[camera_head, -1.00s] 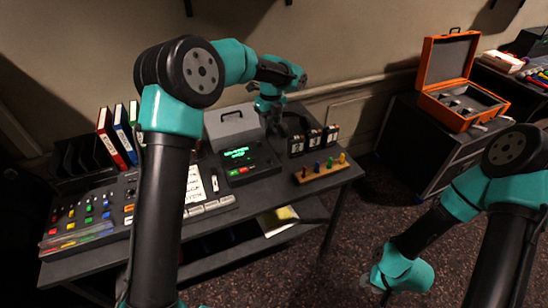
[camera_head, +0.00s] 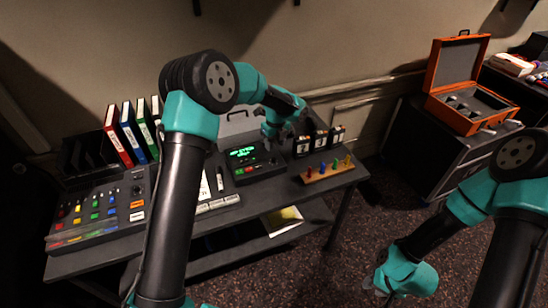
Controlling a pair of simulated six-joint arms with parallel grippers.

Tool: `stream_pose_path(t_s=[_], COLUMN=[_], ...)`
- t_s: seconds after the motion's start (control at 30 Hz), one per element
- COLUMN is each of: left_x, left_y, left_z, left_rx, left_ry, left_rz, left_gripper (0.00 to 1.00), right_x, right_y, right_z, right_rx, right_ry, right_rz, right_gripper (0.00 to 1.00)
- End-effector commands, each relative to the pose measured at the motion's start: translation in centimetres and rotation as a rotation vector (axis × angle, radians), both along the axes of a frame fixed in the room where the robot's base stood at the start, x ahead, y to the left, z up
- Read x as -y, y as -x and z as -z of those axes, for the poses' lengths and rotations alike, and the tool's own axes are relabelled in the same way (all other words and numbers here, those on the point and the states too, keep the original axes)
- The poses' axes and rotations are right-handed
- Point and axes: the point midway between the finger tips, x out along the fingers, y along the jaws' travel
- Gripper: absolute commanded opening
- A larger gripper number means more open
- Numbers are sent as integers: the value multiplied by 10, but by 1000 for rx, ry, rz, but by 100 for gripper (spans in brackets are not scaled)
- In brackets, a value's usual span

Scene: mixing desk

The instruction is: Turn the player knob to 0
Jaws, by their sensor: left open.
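The player, a dark box with a lit green display (camera_head: 242,153), sits on the desk in front of a grey case (camera_head: 236,124). Several small buttons, one red, show on its front. My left gripper (camera_head: 279,139) is open at the player's back right, pointing down. Its fingertips are small and dark, and I cannot tell whether they touch anything. My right gripper (camera_head: 382,290) hangs low at the right, away from the desk, its fingers hard to see.
A mixer (camera_head: 98,208) with coloured buttons fills the desk's left. Binders (camera_head: 118,136) stand behind it. A wooden board with coloured pegs (camera_head: 328,170) and small black number blocks (camera_head: 318,141) lie right of the player. An open orange case (camera_head: 462,80) stands farther right.

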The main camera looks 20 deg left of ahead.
Motion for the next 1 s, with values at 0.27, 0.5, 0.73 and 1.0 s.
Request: stream_pose_path(t_s=[0.27,0.5,0.73,1.0], left_x=[-1,-2,-2,-2], left_y=[3,3,3,3], left_z=[48,71,73,73], left_rx=[-4,-1,0,-1], left_ry=[1,0,1,1], left_rz=[1,1,1,0], left_gripper=[46,46,46,30], right_x=[0,0,0,0], right_y=[0,0,0,0], right_z=[0,0,0,0], right_rx=[0,0,0,0], right_ry=[0,0,0,0], right_rz=[0,0,0,0], right_gripper=[38,38,38,38])
